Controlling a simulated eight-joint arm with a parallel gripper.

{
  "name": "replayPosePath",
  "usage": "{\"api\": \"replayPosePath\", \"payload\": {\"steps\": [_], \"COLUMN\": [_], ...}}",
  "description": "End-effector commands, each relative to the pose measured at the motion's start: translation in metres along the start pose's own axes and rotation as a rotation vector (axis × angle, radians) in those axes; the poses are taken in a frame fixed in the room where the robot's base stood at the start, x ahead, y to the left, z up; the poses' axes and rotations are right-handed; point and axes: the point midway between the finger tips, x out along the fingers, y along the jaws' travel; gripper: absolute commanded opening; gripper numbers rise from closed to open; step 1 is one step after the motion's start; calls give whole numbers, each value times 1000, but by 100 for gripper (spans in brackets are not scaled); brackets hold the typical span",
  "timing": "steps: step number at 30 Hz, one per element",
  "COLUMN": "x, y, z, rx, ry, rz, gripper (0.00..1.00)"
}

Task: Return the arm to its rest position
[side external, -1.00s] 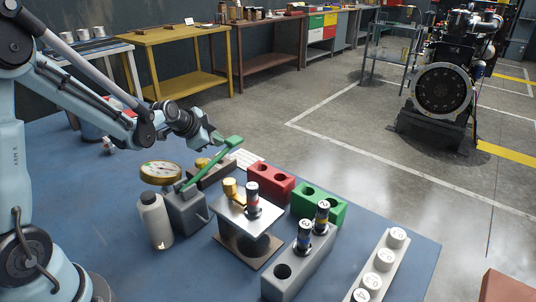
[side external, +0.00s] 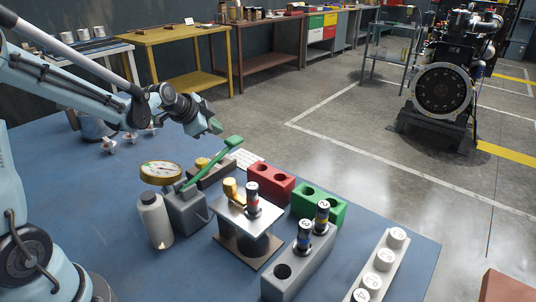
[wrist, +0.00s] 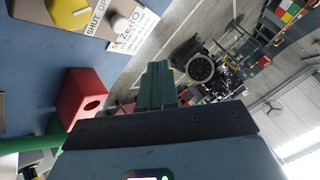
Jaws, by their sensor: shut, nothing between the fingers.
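My gripper (side external: 215,126) is shut and empty, raised above the far part of the blue table (side external: 110,235). It is up and behind the green lever (side external: 212,164) of the grey pump with a round gauge (side external: 161,173), apart from it. In the wrist view my gripper's green fingers (wrist: 157,75) are together with nothing between them. The floor and a dark engine (wrist: 203,68) lie beyond the fingertips there.
A red block (side external: 270,183), a green block (side external: 319,206), a grey block with dark cylinders (side external: 300,265) and a white bottle (side external: 156,220) stand on the table. A white rack (side external: 378,270) holds round white-topped pieces. Air above the table is clear.

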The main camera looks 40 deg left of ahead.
Motion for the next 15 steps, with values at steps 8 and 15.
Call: {"api": "replayPosePath", "payload": {"steps": [8, 15], "x": [-16, -70], "y": [13, 58], "z": [-5, -11], "rx": [-55, -270], "ry": [-25, -123], "rz": [28, 87], "gripper": [0, 0]}}
